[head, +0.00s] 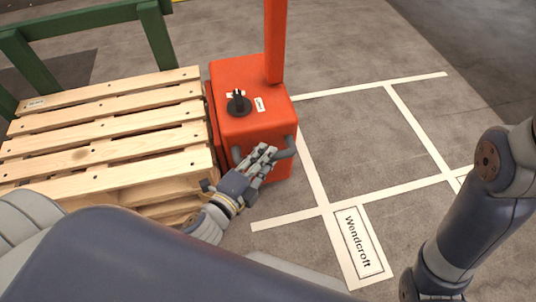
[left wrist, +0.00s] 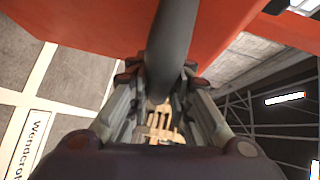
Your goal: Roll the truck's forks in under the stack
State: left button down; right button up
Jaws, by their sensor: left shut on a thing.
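The orange-red truck (head: 250,125) stands against or very close to the right side of a stack of wooden pallets (head: 105,125). A tall orange mast (head: 275,40) rises from it, and a black knob (head: 238,102) sits on its top. Its forks are not visible; I cannot tell how far under the stack they reach. My left gripper (head: 264,163) is shut on the grey handle (head: 286,150) on the truck's near side. In the left wrist view the grey bar (left wrist: 174,40) runs between the fingers. My right arm shows at the right, its gripper out of view.
White floor lines mark an empty bay (head: 375,145) right of the truck, with a label reading "Wendcroft" (head: 360,240). A green frame (head: 85,22) stands behind the pallets. The grey floor on the right is clear.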

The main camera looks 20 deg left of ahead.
pick_arm(q)
jog(key=c, duration=1.7)
grip_release()
jog(key=shift+a+f, duration=0.1)
jog(key=shift+a, duration=0.1)
jog(key=shift+o, duration=1.3)
jog(key=shift+s, duration=0.1)
jog(key=v, duration=1.2)
jog(key=shift+d, duration=0.1)
